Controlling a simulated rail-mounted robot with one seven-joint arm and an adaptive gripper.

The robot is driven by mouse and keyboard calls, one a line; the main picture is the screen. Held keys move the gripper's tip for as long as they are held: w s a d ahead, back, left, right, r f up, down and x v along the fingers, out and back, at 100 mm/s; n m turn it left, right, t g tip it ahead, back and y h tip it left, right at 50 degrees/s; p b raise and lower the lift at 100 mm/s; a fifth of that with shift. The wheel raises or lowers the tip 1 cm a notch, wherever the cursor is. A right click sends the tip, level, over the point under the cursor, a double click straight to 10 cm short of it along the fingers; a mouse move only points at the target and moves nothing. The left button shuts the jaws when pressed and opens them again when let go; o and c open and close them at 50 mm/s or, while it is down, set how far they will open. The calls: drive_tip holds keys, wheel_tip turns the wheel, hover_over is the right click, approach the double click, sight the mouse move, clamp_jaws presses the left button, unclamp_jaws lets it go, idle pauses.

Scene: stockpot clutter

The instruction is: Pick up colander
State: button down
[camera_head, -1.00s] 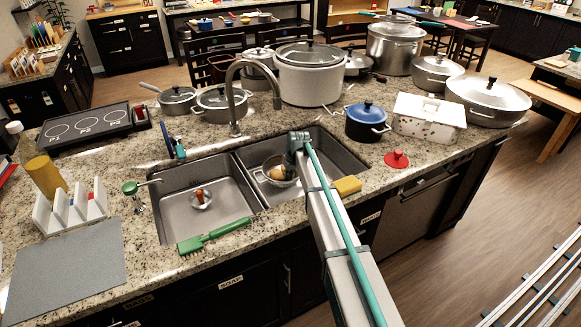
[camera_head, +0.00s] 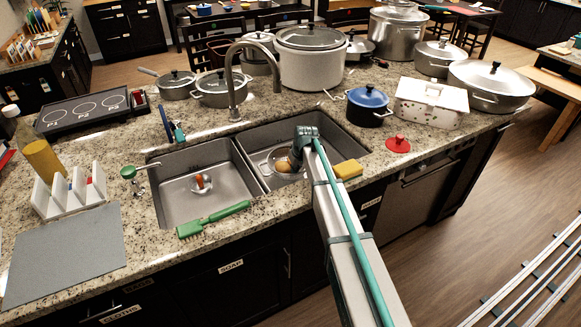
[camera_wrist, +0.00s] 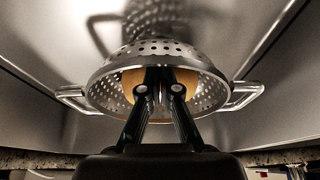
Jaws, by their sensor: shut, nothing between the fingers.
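The colander (camera_wrist: 215,90) is a perforated metal bowl with two loop handles. It lies in the right sink basin, and in the head view (camera_head: 270,160) my arm partly hides it. An orange-brown round item (camera_wrist: 133,84) sits inside it; it also shows in the head view (camera_head: 283,166). My gripper (camera_wrist: 160,76) is shut and empty, its fingertips in front of the item over the colander's bowl. I cannot tell whether the fingers touch the colander or the item. In the head view my arm's end (camera_head: 305,140) is over the right basin.
The left basin (camera_head: 170,195) holds a small strainer-like piece with a red-brown item. A yellow sponge (camera_head: 348,169) and a green brush (camera_head: 213,220) lie at the sink's front edge. The faucet (camera_head: 232,85) rises behind. A blue-lidded pot (camera_head: 368,105) stands right of the sink.

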drive_tip(key=shift+r, duration=0.15)
drive_tip(key=shift+s+r, duration=0.15)
drive_tip(key=shift+r, duration=0.1)
drive_tip(key=c, duration=1.7)
unclamp_jaws()
drive_tip(key=p+v, duration=0.3)
drive_tip(key=v, duration=0.5)
drive_tip(key=shift+s+d+r+p, duration=0.15)
drive_tip(key=shift+r+p, duration=0.15)
drive_tip(key=shift+p, duration=0.1)
drive_tip(key=shift+o, duration=1.2)
drive_tip(key=shift+s+r, duration=0.1)
drive_tip(key=shift+r, duration=0.15)
drive_tip(key=shift+d, duration=0.1)
